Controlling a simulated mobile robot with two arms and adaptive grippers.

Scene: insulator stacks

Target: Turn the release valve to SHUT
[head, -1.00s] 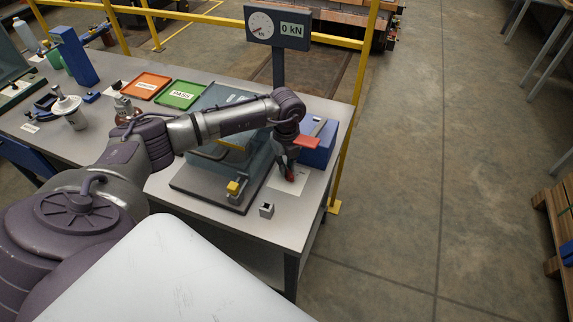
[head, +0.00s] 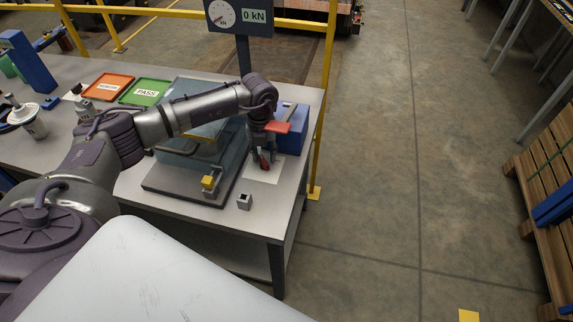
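A blue box (head: 293,127) stands at the bench's right end with a flat red handle (head: 277,127) at its front. My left gripper (head: 264,161) points down just in front of the box, above a white sheet (head: 264,172). A small dark red part (head: 265,162) shows at its fingertips. I cannot tell whether that is the release valve's knob or part of the gripper, nor whether the fingers touch it. The finger gap is too small to read. No OPEN or SHUT marking is legible. My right gripper is out of view.
A clear-sided press enclosure (head: 226,160) stands left of the gripper, with a yellow-topped part (head: 209,182) in front. A small grey block (head: 244,202) lies near the bench's front edge. The gauge display (head: 239,16) reads 0 kN. A green PASS tray (head: 146,92) is farther left.

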